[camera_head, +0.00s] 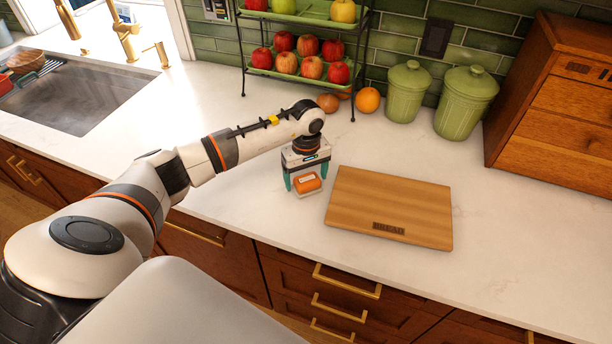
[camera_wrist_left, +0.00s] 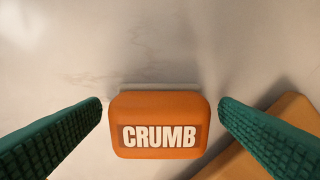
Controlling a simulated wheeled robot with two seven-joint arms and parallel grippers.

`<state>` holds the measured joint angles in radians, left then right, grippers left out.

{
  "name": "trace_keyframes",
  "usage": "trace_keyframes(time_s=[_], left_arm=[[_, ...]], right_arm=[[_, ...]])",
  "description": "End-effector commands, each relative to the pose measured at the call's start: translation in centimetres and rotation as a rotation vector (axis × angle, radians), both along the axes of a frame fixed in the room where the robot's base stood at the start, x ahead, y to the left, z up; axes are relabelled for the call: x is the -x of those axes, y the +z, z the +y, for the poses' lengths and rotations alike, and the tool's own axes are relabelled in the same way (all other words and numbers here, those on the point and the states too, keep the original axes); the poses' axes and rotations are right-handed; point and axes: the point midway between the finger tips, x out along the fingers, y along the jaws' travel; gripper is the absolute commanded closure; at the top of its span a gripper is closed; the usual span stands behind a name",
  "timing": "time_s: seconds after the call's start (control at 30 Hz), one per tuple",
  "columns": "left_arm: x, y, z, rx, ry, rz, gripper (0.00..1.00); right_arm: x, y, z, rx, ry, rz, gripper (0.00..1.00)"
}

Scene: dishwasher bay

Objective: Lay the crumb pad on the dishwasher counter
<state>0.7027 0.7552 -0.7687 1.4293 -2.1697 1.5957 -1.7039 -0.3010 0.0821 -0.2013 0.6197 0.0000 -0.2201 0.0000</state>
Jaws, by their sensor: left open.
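The crumb pad (camera_head: 308,183) is a small orange block with a pale base, by the left edge of the bread board. In the left wrist view the pad (camera_wrist_left: 160,124) shows the word CRUMB. It appears to rest on the white counter (camera_head: 258,208). My left gripper (camera_head: 306,181) points down over it, with a green finger on each side. The fingers are open, and the left wrist view shows a gap between each finger and the pad. My right gripper is not in view.
A wooden bread board (camera_head: 390,207) lies right of the pad. A fruit rack (camera_head: 300,65), an orange (camera_head: 368,99), green canisters (camera_head: 408,92) and a wooden bread box (camera_head: 560,95) stand behind. The sink (camera_head: 75,95) is at left. Counter left of the gripper is clear.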

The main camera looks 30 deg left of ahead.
Motion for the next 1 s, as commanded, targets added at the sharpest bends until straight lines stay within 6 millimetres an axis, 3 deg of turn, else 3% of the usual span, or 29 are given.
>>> trace_keyframes(time_s=[0.5, 0.7, 1.0], left_arm=[[-0.2, 10.0, 0.1, -0.002, 0.0, -0.007, 0.16], [-0.1, 11.5, 0.0, -0.001, 0.0, -0.004, 0.16], [-0.1, 11.7, 0.0, -0.001, 0.0, -0.003, 0.16]], right_arm=[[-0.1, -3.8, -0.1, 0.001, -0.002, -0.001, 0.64], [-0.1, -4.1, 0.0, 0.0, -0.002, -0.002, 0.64], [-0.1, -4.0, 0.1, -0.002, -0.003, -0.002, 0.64]])
